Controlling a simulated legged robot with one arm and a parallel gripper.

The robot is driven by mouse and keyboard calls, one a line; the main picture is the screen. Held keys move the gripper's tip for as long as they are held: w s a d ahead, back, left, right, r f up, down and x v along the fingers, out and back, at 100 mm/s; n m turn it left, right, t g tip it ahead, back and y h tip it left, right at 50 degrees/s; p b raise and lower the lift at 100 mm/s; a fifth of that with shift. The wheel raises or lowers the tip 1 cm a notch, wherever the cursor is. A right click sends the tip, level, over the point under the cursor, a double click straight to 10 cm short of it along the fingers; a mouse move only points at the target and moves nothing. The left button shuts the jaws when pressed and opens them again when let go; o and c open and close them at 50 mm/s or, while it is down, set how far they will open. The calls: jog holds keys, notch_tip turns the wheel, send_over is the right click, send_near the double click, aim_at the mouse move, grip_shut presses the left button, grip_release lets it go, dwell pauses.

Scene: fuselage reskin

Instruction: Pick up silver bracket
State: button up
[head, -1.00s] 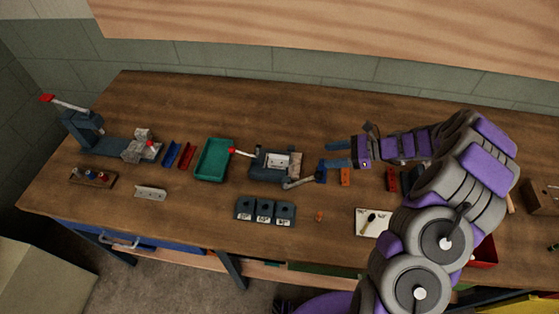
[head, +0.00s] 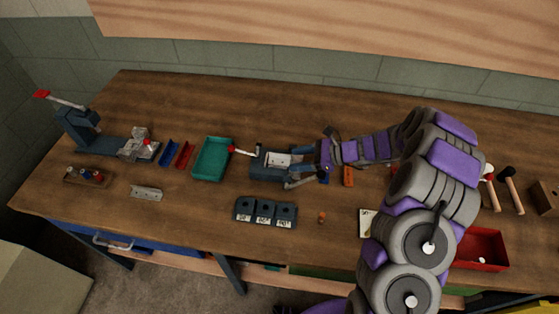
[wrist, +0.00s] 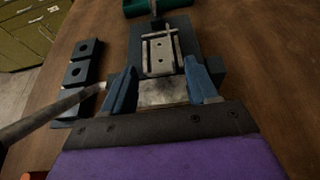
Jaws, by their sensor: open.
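A silver bracket with two holes (wrist: 161,53) sits in the grey vise-like fixture (wrist: 185,28) in the wrist view. In the head view this bracket (head: 278,159) shows on the fixture (head: 262,174) at the middle of the bench. My gripper (wrist: 160,77) is open, its blue fingers on either side of the fixture's near end, just short of the bracket. In the head view my gripper (head: 292,161) reaches over the fixture from the right, and nothing is held. A second silver bracket with holes (head: 147,193) lies loose on the bench at the left.
A green tray (head: 211,159) stands left of the fixture. Dark labelled blocks (head: 265,212) lie in front of it. The fixture's lever (wrist: 55,112) sticks out left of my gripper in the wrist view. A red bin (head: 483,250) stands at right. A wall runs behind the bench.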

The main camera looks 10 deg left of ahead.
grip_shut()
dwell(0.5)
jog(key=shift+r, duration=0.1)
